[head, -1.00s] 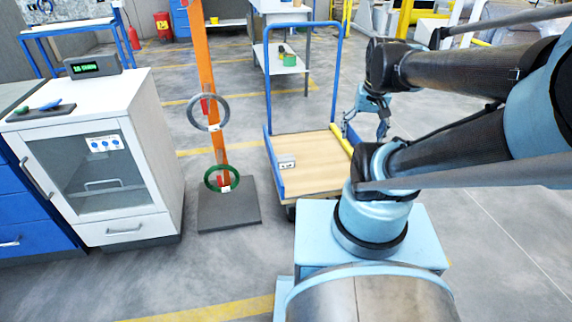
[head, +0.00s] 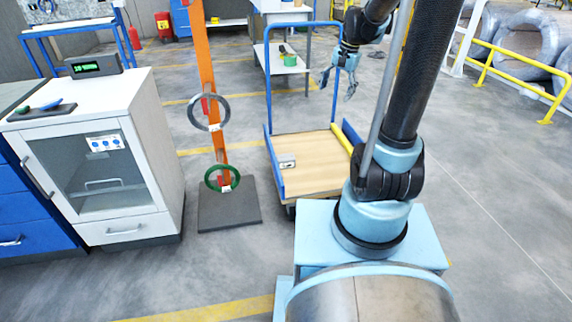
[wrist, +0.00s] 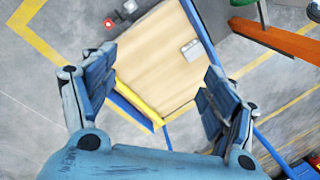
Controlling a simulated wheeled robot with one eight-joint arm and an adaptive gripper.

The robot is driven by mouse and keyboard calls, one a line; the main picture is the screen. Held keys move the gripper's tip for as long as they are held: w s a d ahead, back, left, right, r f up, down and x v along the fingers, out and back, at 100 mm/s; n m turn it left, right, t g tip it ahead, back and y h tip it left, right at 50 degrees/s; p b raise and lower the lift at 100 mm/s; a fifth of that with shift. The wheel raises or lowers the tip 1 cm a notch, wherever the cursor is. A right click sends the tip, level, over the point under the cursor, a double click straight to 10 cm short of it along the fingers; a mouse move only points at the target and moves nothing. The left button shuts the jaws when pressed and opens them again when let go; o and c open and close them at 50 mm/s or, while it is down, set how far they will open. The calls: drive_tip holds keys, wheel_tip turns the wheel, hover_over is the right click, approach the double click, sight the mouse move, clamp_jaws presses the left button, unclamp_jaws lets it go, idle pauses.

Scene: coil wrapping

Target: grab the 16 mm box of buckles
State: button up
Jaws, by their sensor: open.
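A small pale box (head: 287,162) lies on the wooden deck of the blue-handled trolley (head: 318,178), near its left edge. I cannot read a size on it, so I cannot tell if it is the 16 mm box of buckles. It also shows on the deck in the wrist view (wrist: 192,50), beyond the fingers and right of centre. My gripper (head: 338,84) hangs in the air above the far right part of the trolley, fingers down. In the wrist view my gripper (wrist: 158,88) is open, with nothing between its fingers, apart from the box.
The trolley's blue handle (head: 268,85) rises beside my gripper. An orange post (head: 203,65) with a grey ring (head: 225,108) and a green ring (head: 210,186) stands left of the trolley. A white cabinet (head: 160,140) stands further left. Yellow rails (head: 515,82) are at the right.

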drive_tip(key=w+a+f+m, duration=0.1)
drive_tip(key=w+a+f, duration=0.15)
drive_tip(key=w, duration=0.25)
drive_tip(key=w+a+f+m, duration=0.1)
drive_tip(key=w+f, duration=0.2)
drive_tip(key=w, duration=0.3)
drive_tip(key=m+g+y, duration=0.2)
drive_tip(key=m, duration=0.4)
hover_over(286, 157)
drive_tip(key=w+d, duration=0.2)
drive_tip(key=d, duration=0.4)
wheel_tip(286, 157, down, 31)
drive_tip(key=x, duration=1.2)
drive_tip(key=shift+s+a+f, duration=0.2)
drive_tip(key=shift+s+a, duration=0.05)
drive_tip(key=shift+x, duration=2.55)
drive_tip(key=shift+d+f, duration=0.1)
drive_tip(key=shift+f, duration=0.2)
drive_tip(key=shift+c, duration=0.3)
drive_tip(key=c, duration=1.5)
